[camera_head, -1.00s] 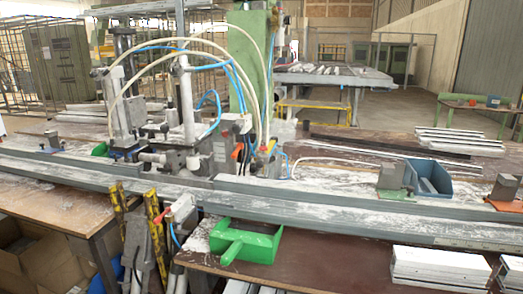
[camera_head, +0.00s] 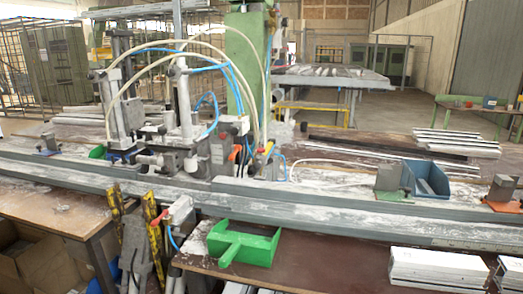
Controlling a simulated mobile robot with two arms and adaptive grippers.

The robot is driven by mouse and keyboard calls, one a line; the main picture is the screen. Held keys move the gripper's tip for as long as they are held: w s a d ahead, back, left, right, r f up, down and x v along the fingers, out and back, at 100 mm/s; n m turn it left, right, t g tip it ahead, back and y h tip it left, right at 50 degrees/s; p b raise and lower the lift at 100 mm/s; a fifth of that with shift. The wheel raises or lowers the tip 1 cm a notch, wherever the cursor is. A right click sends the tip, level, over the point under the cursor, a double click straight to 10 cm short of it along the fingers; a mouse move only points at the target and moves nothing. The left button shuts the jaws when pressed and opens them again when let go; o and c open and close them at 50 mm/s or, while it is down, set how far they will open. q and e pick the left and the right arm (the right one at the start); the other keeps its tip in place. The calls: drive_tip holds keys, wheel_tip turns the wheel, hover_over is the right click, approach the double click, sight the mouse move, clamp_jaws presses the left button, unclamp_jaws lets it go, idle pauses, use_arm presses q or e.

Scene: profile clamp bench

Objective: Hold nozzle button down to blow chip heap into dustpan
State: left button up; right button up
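A green dustpan (camera_head: 258,245) lies on the brown bench top in front of the long grey rail, its handle pointing toward me. A small pale heap of chips (camera_head: 199,238) lies on the bench just left of the dustpan. What looks like the air nozzle (camera_head: 180,211), a light grey body with a red part and a blue hose, sits at the front of the rail, left of the heap. Its button is too small to make out.
White chips dust the long grey rail (camera_head: 330,222). A clamp machine with looping hoses stands behind it. A blue bin (camera_head: 430,181) stands back right, and pale profiles (camera_head: 438,267) are stacked front right.

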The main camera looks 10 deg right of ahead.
drive_tip(key=shift+c, duration=0.4)
clamp_jaws()
idle(1.0)
